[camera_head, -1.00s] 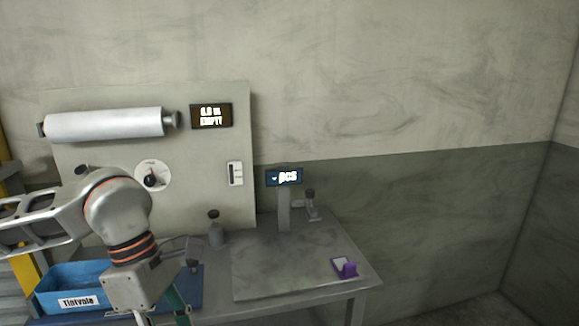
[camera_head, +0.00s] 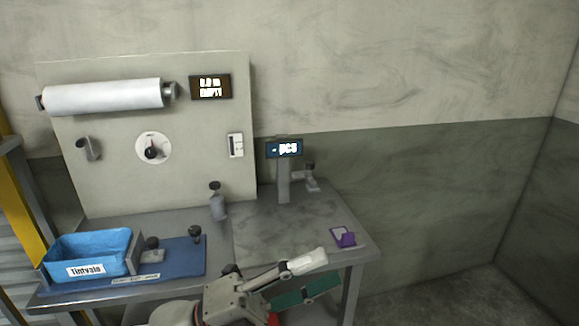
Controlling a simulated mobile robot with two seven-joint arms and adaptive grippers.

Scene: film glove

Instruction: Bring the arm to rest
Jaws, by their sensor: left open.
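My left gripper (camera_head: 322,271) is low in the middle of the head view, in front of the table's front edge. Its fingers point right and stand apart, with nothing visible between them. One finger has a pale tip and a green piece shows on the lower side. My left arm comes in from the bottom edge, and most of it is out of the picture. My right gripper is not in view.
The table (camera_head: 290,232) carries a blue bin (camera_head: 92,252) labelled Tintvale, a blue mat (camera_head: 184,258), a small display stand (camera_head: 284,175) and a purple holder (camera_head: 342,237). Behind stands a panel with a white roll (camera_head: 103,96). Floor at right is clear.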

